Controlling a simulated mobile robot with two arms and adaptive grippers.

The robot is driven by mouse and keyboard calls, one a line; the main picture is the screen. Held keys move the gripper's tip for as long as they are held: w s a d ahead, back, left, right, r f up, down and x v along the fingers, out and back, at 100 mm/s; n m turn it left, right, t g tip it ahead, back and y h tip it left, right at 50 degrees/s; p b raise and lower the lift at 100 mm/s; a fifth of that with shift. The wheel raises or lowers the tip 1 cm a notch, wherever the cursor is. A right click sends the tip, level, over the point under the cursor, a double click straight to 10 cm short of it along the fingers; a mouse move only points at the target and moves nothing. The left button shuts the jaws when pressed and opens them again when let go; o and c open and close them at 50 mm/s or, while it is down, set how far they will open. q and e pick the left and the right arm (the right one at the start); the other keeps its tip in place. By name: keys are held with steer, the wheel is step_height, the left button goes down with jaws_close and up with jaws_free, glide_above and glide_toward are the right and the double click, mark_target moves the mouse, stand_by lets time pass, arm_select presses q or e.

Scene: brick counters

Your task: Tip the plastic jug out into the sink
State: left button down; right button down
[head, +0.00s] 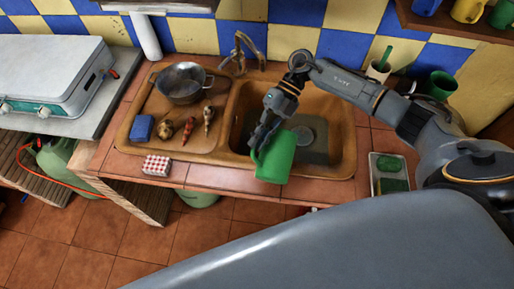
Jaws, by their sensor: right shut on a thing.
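The green plastic jug (275,158) is at the front part of the sink basin, overlapping its front rim in the head view. It looks tilted; its contents cannot be seen. My right gripper (262,136) comes in from the right over the sink and is shut on the jug at its upper left side. The fingers hide part of the jug. The brown sink (342,128) is set in the tiled counter, with a dark basin bottom and a round grey thing in it. My left gripper is not in view.
The drainboard at left holds a metal colander (183,84), a blue sponge (142,128) and several small items. A checkered box (157,165) sits at the front edge. A tap (240,58) stands behind; a tray (376,187) and green cup (440,86) are right.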

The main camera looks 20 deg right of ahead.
steer(key=shift+w+d+f+m+g+y+b, duration=0.15)
steer(key=shift+w+d+f+g+y+b, duration=0.55)
steer(key=shift+b, duration=1.6)
steer(key=shift+w+d+f+m+g+y+b, duration=0.2)
steer(key=shift+w+d+f+y+b, duration=0.5)
steer(key=shift+b, duration=1.6)
steer(key=shift+w+d+f+m+g+y+b, duration=0.15)
steer(key=shift+w+d+f+g+y+b, duration=0.2)
steer(key=shift+w+d+b, duration=1.3)
steer(key=shift+s+a+g+b, duration=0.3)
steer(key=shift+a+b, duration=0.25)
steer(key=shift+b, duration=0.7)
steer(key=shift+r, duration=0.15)
